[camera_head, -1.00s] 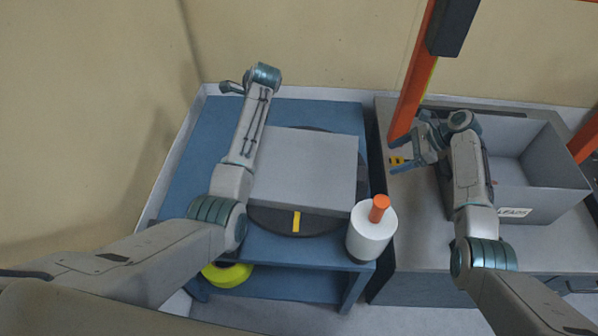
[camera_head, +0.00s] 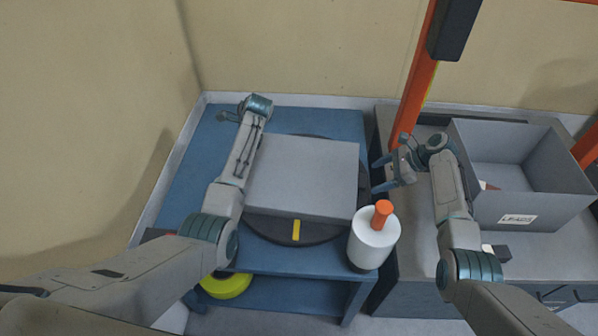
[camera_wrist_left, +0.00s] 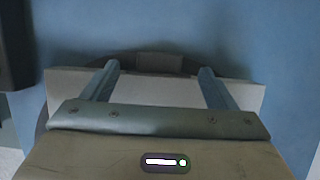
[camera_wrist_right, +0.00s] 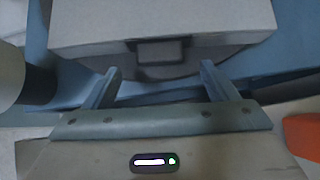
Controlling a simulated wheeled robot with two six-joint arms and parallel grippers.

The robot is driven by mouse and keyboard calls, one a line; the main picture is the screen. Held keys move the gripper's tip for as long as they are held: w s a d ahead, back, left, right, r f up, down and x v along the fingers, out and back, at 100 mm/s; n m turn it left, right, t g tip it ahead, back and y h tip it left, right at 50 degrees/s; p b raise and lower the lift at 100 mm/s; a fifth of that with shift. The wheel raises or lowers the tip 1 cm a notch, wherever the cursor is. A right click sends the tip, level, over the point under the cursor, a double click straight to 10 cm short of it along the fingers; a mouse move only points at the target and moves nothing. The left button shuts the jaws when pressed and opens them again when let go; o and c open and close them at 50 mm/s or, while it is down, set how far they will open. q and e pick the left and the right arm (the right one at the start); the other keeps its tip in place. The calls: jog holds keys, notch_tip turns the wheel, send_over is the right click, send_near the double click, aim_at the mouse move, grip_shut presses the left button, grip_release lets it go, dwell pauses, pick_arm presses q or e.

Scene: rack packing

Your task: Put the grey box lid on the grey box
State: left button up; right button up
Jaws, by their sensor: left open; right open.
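A grey flat-topped slab, apparently the lid (camera_head: 305,175), lies on a dark round turntable (camera_head: 268,230) on the blue table. A small dark tab shows at its side in the left wrist view (camera_wrist_left: 158,62) and in the right wrist view (camera_wrist_right: 160,50). The open grey box (camera_head: 545,205), labelled "LEADS", stands on the grey counter at right. My right gripper (camera_head: 376,176) is open and empty, just right of the lid, fingers pointing at its tab. My left gripper (camera_wrist_left: 158,68) is open at the lid's left side, fingers astride the tab; the arm mostly hides it in the head view.
A white cylinder (camera_head: 372,248) with an orange knob stands at the table's front right corner. A small dark object (camera_head: 496,251) lies before the grey box. A yellow disc (camera_head: 228,284) sits on the lower shelf.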

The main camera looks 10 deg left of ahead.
pick_arm(q)
jog(key=x, duration=0.5)
pick_arm(e)
jog(key=x, duration=0.4)
jog(key=shift+a+f, duration=0.3)
pick_arm(q)
jog(key=shift+r, duration=0.1)
jog(key=c, duration=1.2)
pick_arm(e)
jog(key=c, duration=1.2)
